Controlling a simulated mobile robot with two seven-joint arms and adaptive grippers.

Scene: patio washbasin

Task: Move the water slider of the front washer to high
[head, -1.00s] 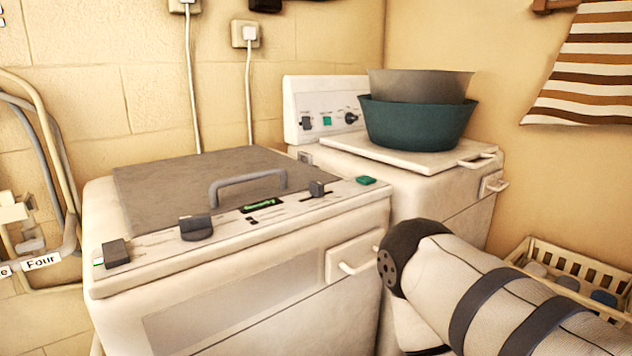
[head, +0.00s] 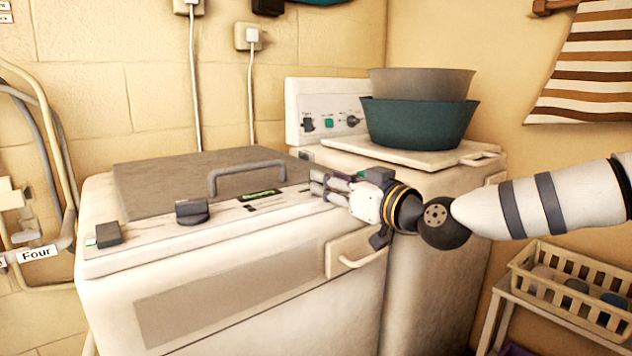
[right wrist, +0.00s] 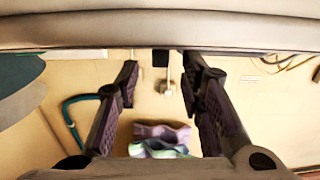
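The front washer (head: 230,275) is white, with a grey lid and a control strip along its top front edge. Dark knobs sit at the strip's left end (head: 108,234) and further right (head: 193,211); their labels are too small to read. My right gripper (head: 316,185) is at the strip's right end and hides the slider there. In the right wrist view its fingers (right wrist: 161,78) are apart; a small dark piece (right wrist: 160,58) shows between their tips, perhaps the slider knob. Contact cannot be told. My left gripper is not in view.
A lid handle (head: 247,170) rises just left of my right gripper. Behind stands a second washer (head: 345,155) with stacked basins (head: 418,120) on it. A drawer handle (head: 362,260) is below my gripper. A crate (head: 570,285) stands at the lower right.

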